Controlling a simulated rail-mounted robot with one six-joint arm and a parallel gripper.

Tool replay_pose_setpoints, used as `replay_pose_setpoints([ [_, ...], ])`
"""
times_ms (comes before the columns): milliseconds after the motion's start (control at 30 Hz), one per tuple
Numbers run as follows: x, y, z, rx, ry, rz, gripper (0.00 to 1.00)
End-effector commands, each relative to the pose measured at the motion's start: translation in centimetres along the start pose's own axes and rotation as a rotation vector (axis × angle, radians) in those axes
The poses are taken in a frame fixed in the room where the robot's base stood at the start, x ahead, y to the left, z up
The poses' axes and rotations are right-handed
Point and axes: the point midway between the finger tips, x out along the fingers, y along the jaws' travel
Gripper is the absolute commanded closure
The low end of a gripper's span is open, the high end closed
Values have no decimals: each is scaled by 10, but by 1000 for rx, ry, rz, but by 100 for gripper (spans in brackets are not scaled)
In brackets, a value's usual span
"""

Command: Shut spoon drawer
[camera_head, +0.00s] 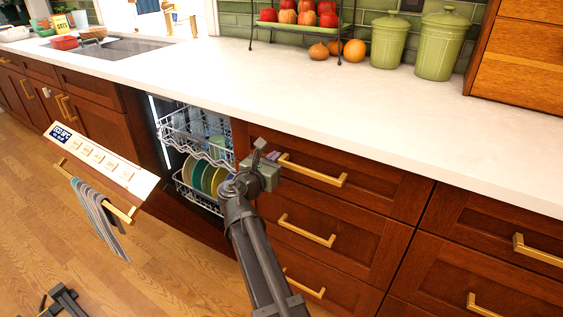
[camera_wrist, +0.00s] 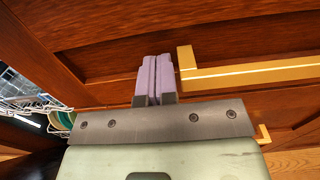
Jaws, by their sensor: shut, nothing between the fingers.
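The drawer fronts right of the dishwasher are reddish-brown wood with gold bar handles. The top drawer (camera_head: 375,190) appears flush with the cabinet; which drawer is the spoon drawer cannot be told. Its handle (camera_head: 312,171) is just right of my gripper (camera_head: 272,156). In the wrist view, my gripper (camera_wrist: 155,62) has its two lilac fingers together with nothing between them. The fingertips are at or very near the wood front, left of the gold handle (camera_wrist: 245,72). Whether they touch the wood cannot be told. The drawer's inside is hidden.
The dishwasher door (camera_head: 103,162) hangs open at left, with a striped towel (camera_head: 97,215) on its handle. Racks with plates (camera_head: 204,177) show inside. The white countertop (camera_head: 400,110) lies above the drawers, with green canisters (camera_head: 437,45) and a fruit stand farther back.

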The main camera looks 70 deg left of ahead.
Motion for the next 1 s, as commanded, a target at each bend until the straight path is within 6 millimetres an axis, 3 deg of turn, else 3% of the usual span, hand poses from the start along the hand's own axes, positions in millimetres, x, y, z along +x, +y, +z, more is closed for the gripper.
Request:
replay_pose_setpoints([
  [300,8,2,3,-6,-7,1,100],
  [467,0,0,3,-6,-8,-1,100],
  [633,-35,-8,3,-2,-6,-8,100],
  [800,-88,-7,2,-1,-5,-7,100],
  [1000,-127,-5,1,-1,-4,-8,100],
])
